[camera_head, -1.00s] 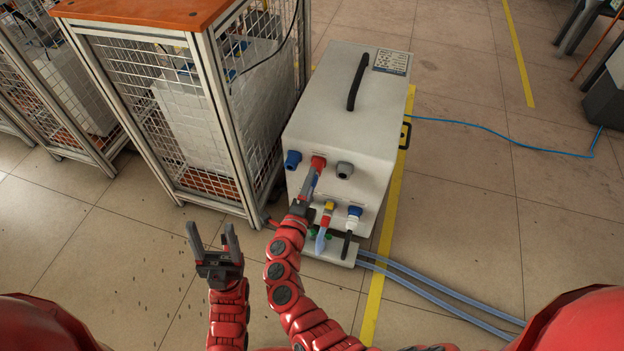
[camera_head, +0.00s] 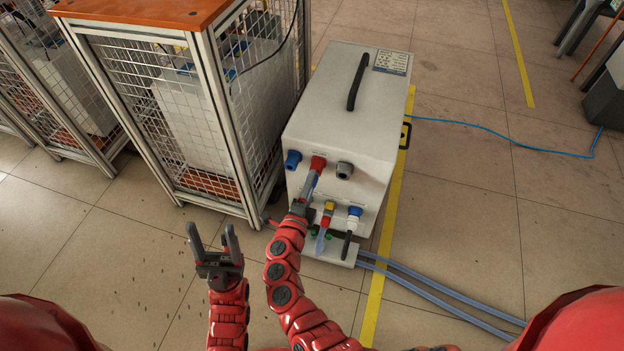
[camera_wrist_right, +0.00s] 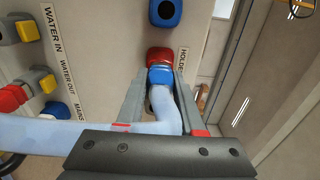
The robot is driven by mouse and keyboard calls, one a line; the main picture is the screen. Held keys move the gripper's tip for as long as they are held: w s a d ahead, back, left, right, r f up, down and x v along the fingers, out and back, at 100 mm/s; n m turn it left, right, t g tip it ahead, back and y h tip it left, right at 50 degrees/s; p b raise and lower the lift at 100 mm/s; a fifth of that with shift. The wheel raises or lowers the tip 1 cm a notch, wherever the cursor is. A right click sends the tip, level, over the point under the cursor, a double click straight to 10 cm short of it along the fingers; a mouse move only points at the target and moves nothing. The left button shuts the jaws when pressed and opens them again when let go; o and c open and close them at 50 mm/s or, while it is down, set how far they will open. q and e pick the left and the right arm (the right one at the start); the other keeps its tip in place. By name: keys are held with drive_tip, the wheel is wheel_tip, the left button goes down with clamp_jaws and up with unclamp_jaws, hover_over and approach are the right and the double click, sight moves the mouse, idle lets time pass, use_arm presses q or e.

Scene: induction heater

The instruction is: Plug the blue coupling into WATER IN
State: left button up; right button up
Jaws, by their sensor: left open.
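The blue coupling (camera_wrist_right: 160,76) sits at the red HOLDER socket (camera_wrist_right: 160,55) in the right wrist view, with a pale blue hose (camera_wrist_right: 165,108) behind it. The fingers of my right gripper (camera_wrist_right: 160,98) lie on both sides of the coupling and hose, closed on them. In the head view my right gripper (camera_head: 302,205) is at the front of the white machine (camera_head: 345,120). The WATER IN port (camera_wrist_right: 28,30), yellow and grey, appears empty; in the head view my arm hides it. My left gripper (camera_head: 214,250) is open and empty, in front of the cage.
A red coupling (camera_wrist_right: 10,98) is at the yellow and grey WATER OUT port (camera_wrist_right: 42,78). A blue MAINS connector (camera_head: 354,211) is to its right. A blue socket (camera_head: 292,159) and a grey fitting (camera_head: 345,170) flank the holder. A mesh cage (camera_head: 215,130) stands close left.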

clamp_jaws()
idle(0.8)
drive_tip(key=shift+s, duration=0.15)
drive_tip(key=shift+v, duration=2.85)
